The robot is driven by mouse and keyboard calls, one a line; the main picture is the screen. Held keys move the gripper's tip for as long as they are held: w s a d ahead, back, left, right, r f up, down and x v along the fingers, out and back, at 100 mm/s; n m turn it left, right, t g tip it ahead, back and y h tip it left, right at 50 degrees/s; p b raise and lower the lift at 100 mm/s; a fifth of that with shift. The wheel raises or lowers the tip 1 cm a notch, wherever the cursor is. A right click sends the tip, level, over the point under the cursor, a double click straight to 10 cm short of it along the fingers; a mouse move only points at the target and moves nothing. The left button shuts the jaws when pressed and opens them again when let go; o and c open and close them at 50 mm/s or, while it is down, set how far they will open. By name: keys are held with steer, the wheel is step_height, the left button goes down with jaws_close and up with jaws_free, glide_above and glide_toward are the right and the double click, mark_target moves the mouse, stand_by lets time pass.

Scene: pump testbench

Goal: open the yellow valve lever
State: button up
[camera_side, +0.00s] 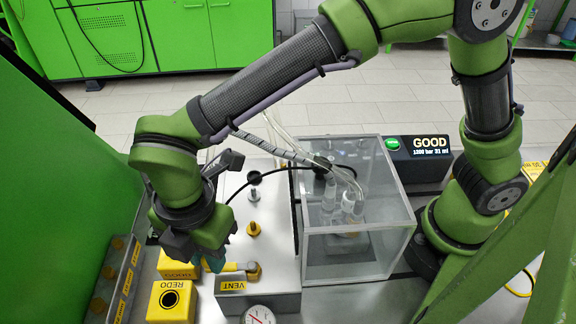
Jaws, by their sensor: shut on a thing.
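The yellow valve lever (238,267) lies level above the yellow VENT label, on the front of the grey bench block. Its pivot end (253,270) is at the right and its handle runs left. My gripper (214,264) comes down from above at the handle's left end, with its teal fingertips shut on the lever. The handle's tip is hidden by the fingers and the gripper body.
A yellow REDO box (172,301) and a yellow GOOD box (178,266) stand close left of my gripper. A gauge (258,315) sits below the VENT label. A clear-walled box (355,245) with vials stands right. A display (428,146) reads GOOD.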

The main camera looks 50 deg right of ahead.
steer(key=shift+s+a, duration=0.55)
steer(key=shift+s, duration=0.35)
steer(key=shift+s+a+f, duration=0.1)
steer(key=shift+s+a, duration=0.1)
steer(key=shift+s, duration=0.7)
